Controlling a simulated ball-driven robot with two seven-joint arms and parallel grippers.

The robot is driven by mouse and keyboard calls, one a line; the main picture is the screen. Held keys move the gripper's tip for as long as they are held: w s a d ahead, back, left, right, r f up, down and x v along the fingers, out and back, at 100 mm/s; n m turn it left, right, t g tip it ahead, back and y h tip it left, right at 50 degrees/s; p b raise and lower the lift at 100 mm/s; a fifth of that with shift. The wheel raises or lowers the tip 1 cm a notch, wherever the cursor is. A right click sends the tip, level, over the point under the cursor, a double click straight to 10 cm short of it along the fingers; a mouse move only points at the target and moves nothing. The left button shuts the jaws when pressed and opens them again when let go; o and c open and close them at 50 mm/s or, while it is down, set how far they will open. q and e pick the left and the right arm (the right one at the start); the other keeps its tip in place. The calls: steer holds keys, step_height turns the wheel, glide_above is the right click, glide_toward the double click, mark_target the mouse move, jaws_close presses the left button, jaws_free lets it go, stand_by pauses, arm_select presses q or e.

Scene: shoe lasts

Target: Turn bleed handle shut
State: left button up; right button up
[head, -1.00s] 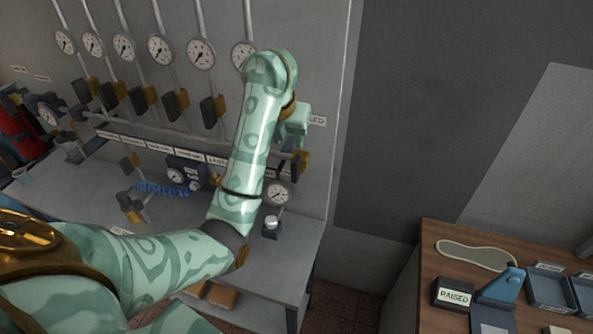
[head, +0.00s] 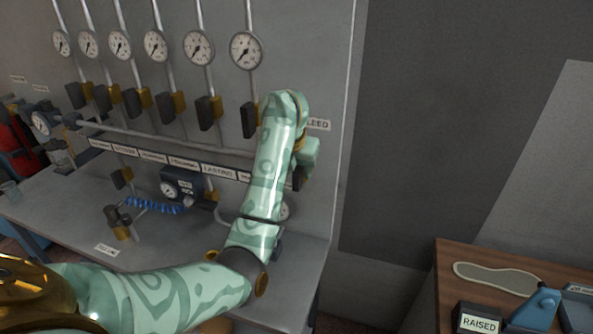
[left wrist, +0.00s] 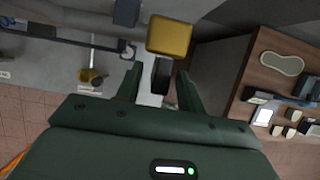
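The BLEED label (head: 318,124) shows at the panel's right edge in the head view, partly covered by my left arm. Just below it, my wrist hides most of the fitting there; a dark piece (head: 299,180) shows below the wrist. In the left wrist view, my left gripper (left wrist: 160,90) is open, its two fingers apart. A dark lever-like piece (left wrist: 161,74) stands between the fingertips, with gaps visible on both sides. A yellow block (left wrist: 169,35) is just beyond it. I take these as the bleed handle and its valve. My right gripper is not in view.
Several gauges (head: 246,50) with dark and yellow valves line the panel. A grey bench (head: 75,215) below carries a small gauge unit (head: 183,186) and a blue coiled hose (head: 155,207). A wooden table (head: 450,265) with a RAISED sign (head: 479,323) stands at right.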

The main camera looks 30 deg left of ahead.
arm_select(q)
steer(key=shift+c, duration=0.4)
jaws_close()
